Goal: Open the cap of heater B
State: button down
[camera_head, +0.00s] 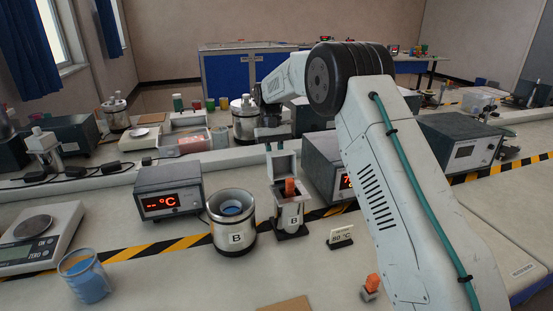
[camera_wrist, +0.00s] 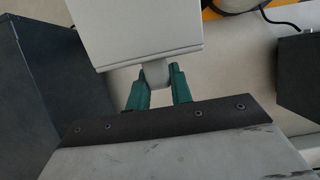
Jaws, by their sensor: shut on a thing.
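A small white heater block marked B (camera_head: 292,212) stands on a dark foot on the bench, with an orange piece (camera_head: 291,187) upright in its top opening. Its white cap (camera_head: 284,163) is raised off the opening, standing up at the back of the block. My gripper (camera_head: 275,148) reaches down behind and above it. In the wrist view, the teal fingers (camera_wrist: 157,84) are shut on the pale knob (camera_wrist: 155,72) of the cap, and the cap's flat grey-white face (camera_wrist: 135,30) fills the top. Whether the cap still touches the block is hard to tell.
An open metal pot marked B (camera_head: 234,238), bluish inside, stands left of the block. Temperature boxes (camera_head: 168,190) flank them. A blue beaker (camera_head: 85,278) and scale (camera_head: 38,238) are left.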

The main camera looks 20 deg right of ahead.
jog(key=c, duration=1.2)
grip_release()
jog(key=shift+f, duration=0.1)
jog(key=shift+c, duration=0.2)
jog(key=v, duration=0.8)
jog(key=shift+s, duration=0.1)
